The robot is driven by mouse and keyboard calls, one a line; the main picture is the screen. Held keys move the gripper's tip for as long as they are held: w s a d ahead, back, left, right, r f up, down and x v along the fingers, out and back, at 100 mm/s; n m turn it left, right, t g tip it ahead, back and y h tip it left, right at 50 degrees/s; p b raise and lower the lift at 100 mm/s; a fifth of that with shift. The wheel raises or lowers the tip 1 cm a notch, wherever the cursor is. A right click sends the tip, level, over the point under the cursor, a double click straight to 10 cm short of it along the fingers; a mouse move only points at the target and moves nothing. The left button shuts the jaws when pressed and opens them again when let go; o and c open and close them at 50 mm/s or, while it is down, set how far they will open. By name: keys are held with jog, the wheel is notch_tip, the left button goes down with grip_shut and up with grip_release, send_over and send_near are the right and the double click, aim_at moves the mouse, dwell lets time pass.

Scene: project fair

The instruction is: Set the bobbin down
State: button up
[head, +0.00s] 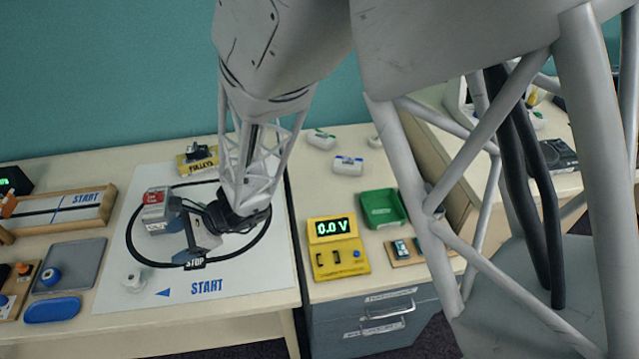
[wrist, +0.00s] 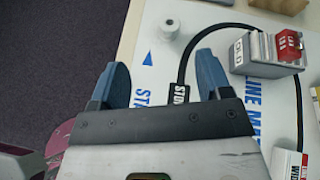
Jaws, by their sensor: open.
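The white bobbin (head: 133,280) stands on the white line-follower mat (head: 112,298), near its front left corner and left of the blue START arrow. It also shows in the wrist view (wrist: 171,29), upright with a dark hole in its top, just beyond the fingertips. My gripper (head: 190,235) is over the mat, to the right of the bobbin and apart from it. In the wrist view its two blue fingers (wrist: 160,75) are spread wide with nothing between them.
A grey and red box (head: 155,212) stands by the black loop line. Left of the mat are a grey tray (head: 82,262) with a blue round piece and a blue dish (head: 52,310). A yellow meter (head: 338,248) and green bin (head: 382,208) stand right.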

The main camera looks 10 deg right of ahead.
jog(key=s+d+r+n+t+h, duration=0.1)
jog(key=s+d+r+n+h, duration=0.3)
jog(key=d, duration=0.9)
jog(key=s+d+r+n+t+h, duration=0.1)
jog(key=s+d+r+n+h, duration=0.3)
jog(key=d+r, duration=0.7)
jog(key=s+d+r+n+t+h, duration=0.2)
jog(key=s+d+r+n+h, duration=0.3)
jog(key=d, duration=1.1)
notch_tip(320, 180, up, 3)
jog(key=shift+s+d+r+n, duration=0.1)
jog(key=shift+s+d+n, duration=0.25)
jog(key=shift+s, duration=0.25)
